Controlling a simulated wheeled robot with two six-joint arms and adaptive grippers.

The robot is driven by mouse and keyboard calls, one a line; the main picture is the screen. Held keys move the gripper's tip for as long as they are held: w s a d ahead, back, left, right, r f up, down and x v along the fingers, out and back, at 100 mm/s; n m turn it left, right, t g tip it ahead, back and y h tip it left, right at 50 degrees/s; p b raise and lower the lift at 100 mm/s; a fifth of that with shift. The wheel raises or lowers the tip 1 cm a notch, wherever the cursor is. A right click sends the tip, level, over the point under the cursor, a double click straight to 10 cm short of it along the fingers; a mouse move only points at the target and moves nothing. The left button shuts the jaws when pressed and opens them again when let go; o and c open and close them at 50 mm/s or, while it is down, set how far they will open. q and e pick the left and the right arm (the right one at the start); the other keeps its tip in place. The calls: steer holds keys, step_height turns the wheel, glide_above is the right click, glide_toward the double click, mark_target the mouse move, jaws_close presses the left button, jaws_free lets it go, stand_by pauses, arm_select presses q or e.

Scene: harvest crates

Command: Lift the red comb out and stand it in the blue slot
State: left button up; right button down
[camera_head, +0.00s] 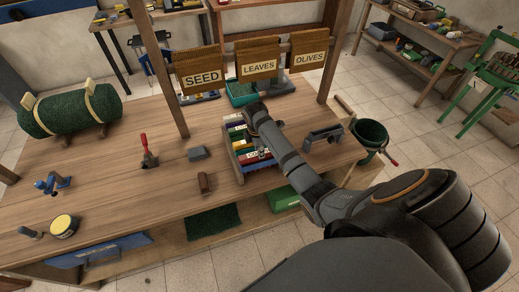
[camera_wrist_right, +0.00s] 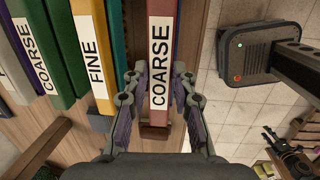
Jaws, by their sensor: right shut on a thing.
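A red comb (camera_wrist_right: 162,20) with a white COARSE label stands upright between the fingers of my right gripper (camera_wrist_right: 158,88) in the right wrist view. The fingers are shut on its sides. A yellow comb (camera_wrist_right: 92,40) labelled FINE and a green comb (camera_wrist_right: 62,60) stand to its left with a gap between. In the head view my right arm reaches over the comb rack (camera_head: 238,172), and its wrist hides part of the combs and the fingertips. I cannot make out the blue slot, nor whether the red comb is clear of the rack. My left gripper is not in view.
A grey block (camera_head: 198,153), a brown block (camera_head: 205,183) and a red-handled clamp (camera_head: 149,152) lie left of the rack. A grey handled holder (camera_head: 323,137) and a green bucket (camera_head: 370,133) are to the right. Signs (camera_head: 257,66) hang behind.

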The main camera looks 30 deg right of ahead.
steer(key=shift+f, duration=0.65)
steer(key=c, duration=1)
jaws_free()
steer(key=shift+r, duration=0.1)
steer(key=r, duration=0.4)
steer(key=a+r, duration=0.1)
steer(key=r, duration=0.6)
steer(key=shift+s+a+r, duration=0.2)
steer(key=shift+s+r, duration=0.2)
